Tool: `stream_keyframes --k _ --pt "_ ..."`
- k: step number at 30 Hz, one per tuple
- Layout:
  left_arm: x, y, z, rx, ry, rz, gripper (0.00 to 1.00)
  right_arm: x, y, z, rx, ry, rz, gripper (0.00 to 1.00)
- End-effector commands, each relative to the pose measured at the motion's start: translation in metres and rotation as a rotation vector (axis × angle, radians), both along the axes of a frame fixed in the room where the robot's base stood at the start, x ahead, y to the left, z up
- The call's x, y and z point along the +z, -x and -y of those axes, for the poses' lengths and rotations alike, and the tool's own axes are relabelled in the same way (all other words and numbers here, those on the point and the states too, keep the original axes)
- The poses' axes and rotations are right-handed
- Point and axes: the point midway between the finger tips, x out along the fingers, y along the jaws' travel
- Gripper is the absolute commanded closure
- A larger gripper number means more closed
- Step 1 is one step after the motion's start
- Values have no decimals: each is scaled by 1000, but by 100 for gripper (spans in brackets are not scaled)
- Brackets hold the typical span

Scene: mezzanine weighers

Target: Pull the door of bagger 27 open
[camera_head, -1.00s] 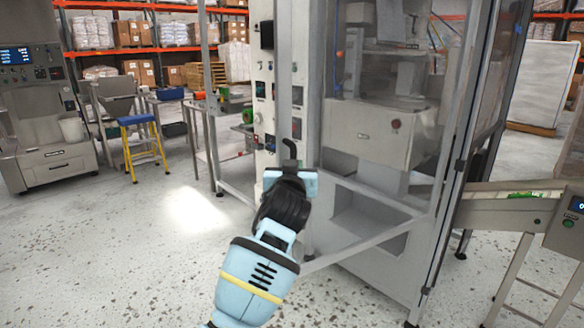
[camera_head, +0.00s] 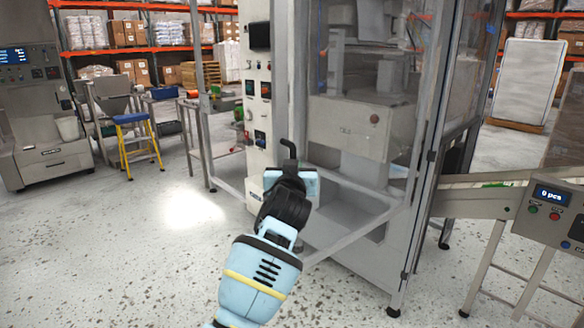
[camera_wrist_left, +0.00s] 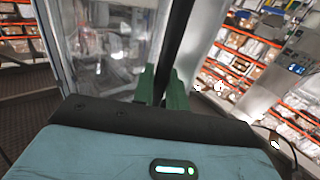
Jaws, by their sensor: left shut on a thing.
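The bagger is a tall grey cabinet with a clear front door (camera_head: 360,228). No number is readable on it. The door looks partly open, its lower left corner standing out from the frame toward me. The dark upright door handle (camera_head: 289,150) is at its left edge. My left gripper (camera_head: 290,168) is at this handle, partly hidden by my own wrist. In the left wrist view, the green fingers (camera_wrist_left: 162,88) are closed around the dark handle bar (camera_wrist_left: 176,40), with the clear panel to the left. My right gripper is in neither view.
A conveyor with a counter display (camera_head: 550,194) stands close on the right. A yellow step stool with a blue top (camera_head: 132,119) and another machine (camera_head: 35,100) are at left. Speckled floor (camera_head: 120,260) is clear at front left.

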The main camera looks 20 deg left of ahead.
Motion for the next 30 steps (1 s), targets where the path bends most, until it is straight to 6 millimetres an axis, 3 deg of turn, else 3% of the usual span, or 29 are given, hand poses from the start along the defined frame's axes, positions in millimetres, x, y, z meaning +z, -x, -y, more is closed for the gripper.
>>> stream_keyframes --k 16,17,21,30 --pt "5 0 3 -6 0 11 100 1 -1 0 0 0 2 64" --pt "5 0 3 -6 0 11 83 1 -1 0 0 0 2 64" --pt "4 0 2 -5 0 8 67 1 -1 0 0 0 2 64" --pt "2 1 1 -2 0 4 67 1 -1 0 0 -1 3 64"
